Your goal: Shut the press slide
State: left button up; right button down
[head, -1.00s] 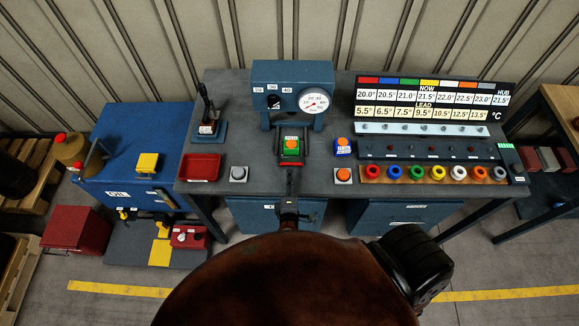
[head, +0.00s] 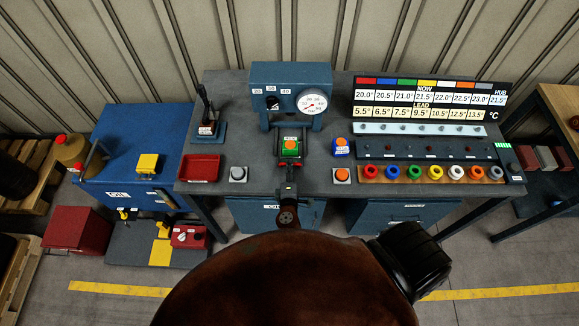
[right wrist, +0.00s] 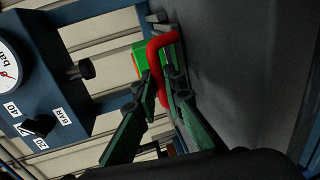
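The blue press (head: 291,75) stands at the back middle of the bench, with a dial, a round gauge and an open space beneath. Its slide (head: 281,151) sits low in front of it and carries a green block (head: 291,154) with an orange top. The slide's red handle (right wrist: 156,52) faces me and shows as a bent bar in the right wrist view. My right gripper (head: 290,172) reaches it from the front. In the wrist view its two dark green fingers (right wrist: 162,88) close around the red bar. My left gripper is out of view.
A red tray (head: 200,168) and a grey button (head: 238,174) lie left of the slide. A row of coloured rings (head: 435,174) lies farther right.

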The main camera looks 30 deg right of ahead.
aim_at(290, 152)
dwell(0.5)
jog(key=b+x, duration=0.1)
jog(key=x, duration=0.3)
jog(key=r+b+x, duration=0.1)
jog(key=x, duration=0.1)
jog(key=shift+w+d+b, duration=0.25)
jog(key=shift+w+b, duration=0.05)
jog(key=shift+w, duration=0.15)
jog(key=shift+w+d, duration=0.15)
jog(key=c, duration=2.3)
grip_release()
jog(key=shift+r, duration=0.1)
jog(key=v, duration=1.2)
